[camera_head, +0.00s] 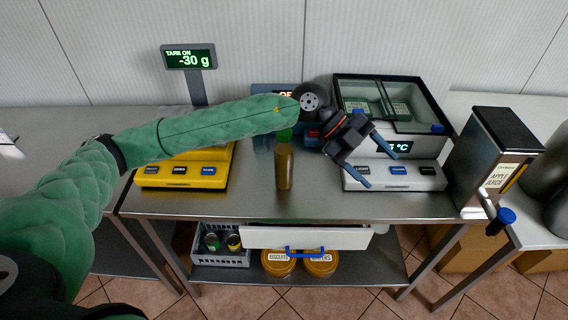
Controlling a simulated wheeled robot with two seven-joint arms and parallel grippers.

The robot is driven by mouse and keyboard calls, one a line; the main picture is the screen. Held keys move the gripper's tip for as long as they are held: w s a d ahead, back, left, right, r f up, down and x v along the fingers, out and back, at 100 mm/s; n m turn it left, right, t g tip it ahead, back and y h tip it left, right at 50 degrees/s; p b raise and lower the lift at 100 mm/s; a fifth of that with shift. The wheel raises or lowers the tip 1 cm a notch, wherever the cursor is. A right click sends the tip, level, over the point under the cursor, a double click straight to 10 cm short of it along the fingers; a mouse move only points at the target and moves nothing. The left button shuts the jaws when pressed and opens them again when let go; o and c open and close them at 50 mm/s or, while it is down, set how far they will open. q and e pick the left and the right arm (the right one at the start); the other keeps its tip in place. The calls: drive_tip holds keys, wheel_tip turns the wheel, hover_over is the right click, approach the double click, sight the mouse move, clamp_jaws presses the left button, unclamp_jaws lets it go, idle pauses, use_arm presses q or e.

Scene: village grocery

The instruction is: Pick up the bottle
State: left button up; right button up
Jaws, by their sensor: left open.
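The bottle (284,168) stands upright on the steel counter (240,206), near the middle. It is olive-brown with a green cap, and my green left forearm passes just above or behind its top. My left gripper (378,168) is to the right of the bottle, in front of the white device with the glass lid. Its two blue fingers are spread apart with nothing between them, pointing down and right, away from the bottle. My right gripper is not in view.
A yellow scale (182,174) stands left of the bottle, its display reading -30 g. The white device (395,176) stands right, and an apple juice dispenser (490,165) farther right. A drawer front with a blue handle (305,252) is below. Counter in front of the bottle is clear.

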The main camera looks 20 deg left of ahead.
use_arm(q)
drive_tip(key=w+a+f+n+t+y, duration=0.2)
drive_tip(key=w+a+y, duration=0.45)
drive_tip(key=a, duration=0.55)
wheel_tip(320, 180, up, 2)
drive_tip(key=n+t+y, duration=0.1)
drive_tip(key=n+y, duration=0.2)
drive_tip(key=y, duration=0.2)
hover_over(284, 131)
drive_tip(key=shift+r, duration=0.2)
drive_tip(key=shift+w+a, duration=0.1)
drive_tip(key=shift+f+p, duration=0.35)
drive_tip(key=shift+f, duration=0.85)
drive_tip(key=shift+f+p, duration=0.2)
drive_tip(key=shift+p, duration=0.4)
wheel_tip(284, 131, down, 4)
drive_tip(key=p, duration=0.3)
drive_tip(key=shift+f, duration=0.45)
clamp_jaws()
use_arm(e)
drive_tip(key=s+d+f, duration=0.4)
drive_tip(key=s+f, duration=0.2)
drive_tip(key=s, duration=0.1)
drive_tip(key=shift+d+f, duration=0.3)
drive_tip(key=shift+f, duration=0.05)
